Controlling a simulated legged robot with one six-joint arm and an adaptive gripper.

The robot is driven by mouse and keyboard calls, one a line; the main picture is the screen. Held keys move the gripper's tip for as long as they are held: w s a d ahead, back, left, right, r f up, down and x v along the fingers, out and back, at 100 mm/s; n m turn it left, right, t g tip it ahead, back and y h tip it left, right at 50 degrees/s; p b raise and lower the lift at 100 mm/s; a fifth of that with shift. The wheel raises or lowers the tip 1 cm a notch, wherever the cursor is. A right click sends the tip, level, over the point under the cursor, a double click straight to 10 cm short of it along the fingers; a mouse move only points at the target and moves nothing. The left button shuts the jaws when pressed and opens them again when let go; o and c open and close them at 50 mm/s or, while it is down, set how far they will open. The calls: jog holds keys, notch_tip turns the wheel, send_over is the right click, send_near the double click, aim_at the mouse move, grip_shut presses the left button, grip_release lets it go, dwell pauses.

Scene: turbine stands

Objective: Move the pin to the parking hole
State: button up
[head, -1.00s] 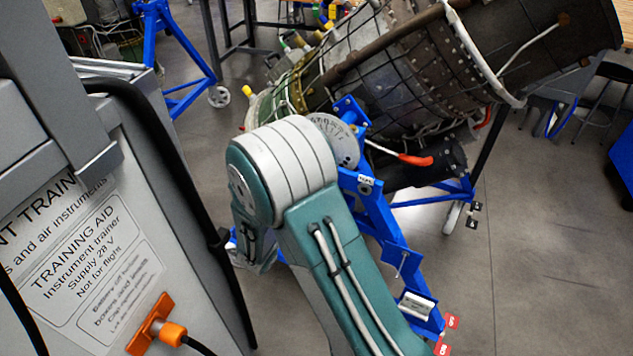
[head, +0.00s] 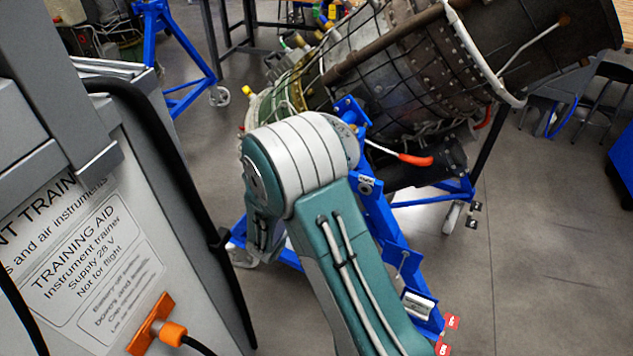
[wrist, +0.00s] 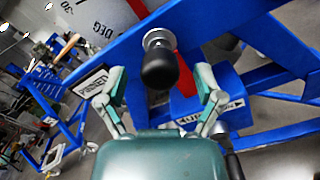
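The pin shows in the wrist view as a black rounded knob (wrist: 160,68) with a silver collar, set in a blue frame beam (wrist: 118,52). My gripper (wrist: 161,80) is open, with one finger to each side of the knob and visible gaps between. In the head view my arm hides the gripper, and I cannot make out the pin there.
A graduated plate (wrist: 92,22) lies behind the beam, and a label plate (wrist: 92,83) is to the left. The engine (head: 400,75) rests on the blue stand (head: 385,225). A grey training cabinet (head: 95,235) stands close on the left. Open floor (head: 550,260) lies on the right.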

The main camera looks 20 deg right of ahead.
grip_shut()
jog(key=shift+s+a, duration=0.45)
jog(key=shift+a, duration=0.1)
jog(key=v, duration=0.7)
dwell(1.2)
jog(key=shift+s, duration=0.1)
